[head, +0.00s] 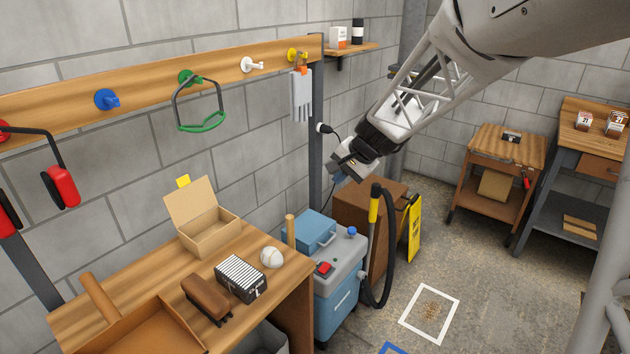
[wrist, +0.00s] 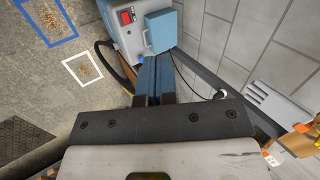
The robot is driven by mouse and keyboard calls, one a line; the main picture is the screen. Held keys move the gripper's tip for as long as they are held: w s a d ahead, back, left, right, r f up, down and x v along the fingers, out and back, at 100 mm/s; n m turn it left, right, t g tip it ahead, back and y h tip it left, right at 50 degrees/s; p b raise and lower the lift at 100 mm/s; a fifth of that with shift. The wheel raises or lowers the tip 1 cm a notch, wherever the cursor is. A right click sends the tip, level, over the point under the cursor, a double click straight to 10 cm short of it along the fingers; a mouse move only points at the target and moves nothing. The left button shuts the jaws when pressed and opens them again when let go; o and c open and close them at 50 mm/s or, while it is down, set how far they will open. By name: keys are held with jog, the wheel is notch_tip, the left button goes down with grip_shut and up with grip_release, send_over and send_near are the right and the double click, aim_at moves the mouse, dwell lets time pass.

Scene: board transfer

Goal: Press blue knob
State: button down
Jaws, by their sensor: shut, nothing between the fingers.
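The blue knob (head: 351,231) is a small round cap on top of a grey and blue machine (head: 340,285) beside the bench. A red switch (head: 323,268) and a blue box (head: 315,230) are also on the machine top. My gripper (head: 340,178) is shut and empty, above the machine and apart from the knob. In the wrist view its closed blue fingers (wrist: 154,68) point toward the machine.
A black hose with a yellow grip (head: 374,205) stands right of the machine. A wooden cabinet (head: 362,205) and yellow sign (head: 414,228) are behind it. The wooden bench (head: 285,277) is at left, with a cardboard box (head: 207,218). A hook board (head: 145,84) spans the wall.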

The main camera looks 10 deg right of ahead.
jog(key=w+d+f+m+t, duration=0.1)
jog(key=w+f+m, duration=0.15)
jog(key=w, duration=0.35)
jog(key=w+d+f+m, duration=0.1)
jog(key=w+d+f, duration=0.1)
jog(key=w+f, duration=0.35)
jog(key=m+t+h, duration=0.1)
jog(key=m+t, duration=0.2)
jog(key=m, duration=0.7)
send_over(352, 230)
notch_tip(352, 230, down, 29)
jog(key=shift+w+f, duration=0.15)
jog(key=shift+f, duration=0.05)
jog(key=shift+f, duration=0.1)
jog(key=shift+f, duration=4.3)
